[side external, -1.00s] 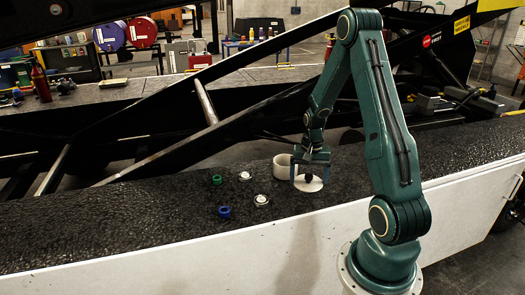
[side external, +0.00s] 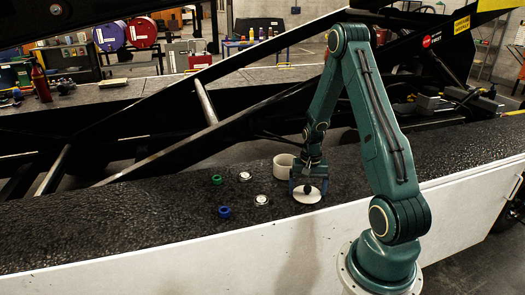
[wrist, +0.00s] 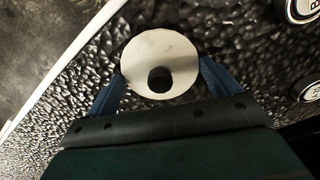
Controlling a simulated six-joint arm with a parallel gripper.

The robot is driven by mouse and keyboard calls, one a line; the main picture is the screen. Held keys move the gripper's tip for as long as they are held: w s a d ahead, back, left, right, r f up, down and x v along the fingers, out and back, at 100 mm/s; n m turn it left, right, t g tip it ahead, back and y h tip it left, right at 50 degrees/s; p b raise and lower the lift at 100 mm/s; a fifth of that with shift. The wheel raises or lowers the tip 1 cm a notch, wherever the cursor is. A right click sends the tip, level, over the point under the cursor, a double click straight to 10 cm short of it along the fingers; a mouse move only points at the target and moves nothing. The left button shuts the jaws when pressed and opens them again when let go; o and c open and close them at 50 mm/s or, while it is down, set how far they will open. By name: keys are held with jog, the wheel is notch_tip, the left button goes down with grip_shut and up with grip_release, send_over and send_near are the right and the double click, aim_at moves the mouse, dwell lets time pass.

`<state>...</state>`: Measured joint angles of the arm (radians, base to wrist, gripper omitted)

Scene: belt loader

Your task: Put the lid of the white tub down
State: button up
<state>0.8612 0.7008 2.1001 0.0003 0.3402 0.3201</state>
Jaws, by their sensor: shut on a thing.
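The white lid (side external: 305,197) is a round disc with a black knob in its middle. My gripper (side external: 308,187) is shut on it, low over the black belt. In the wrist view the lid (wrist: 145,55) sits between the two blue fingers of my gripper (wrist: 161,76), one at each side of its rim. Whether the lid touches the belt is hard to tell. The white tub (side external: 283,168) stands upright on the belt, just behind and left of my gripper, partly hidden by it.
The dark, bumpy belt (side external: 120,222) has a green ring (side external: 216,180), a blue ring (side external: 224,212) and two pale round pieces (side external: 245,176) (side external: 262,200) left of my gripper. A white side panel (side external: 200,255) runs along its near edge. The belt's far left is clear.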

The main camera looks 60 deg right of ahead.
aim_at(308, 187)
jog(key=shift+f, duration=0.1)
jog(key=o, duration=0.7)
jog(key=shift+o, duration=0.2)
notch_tip(308, 187, up, 12)
dwell(0.6)
dwell(0.4)
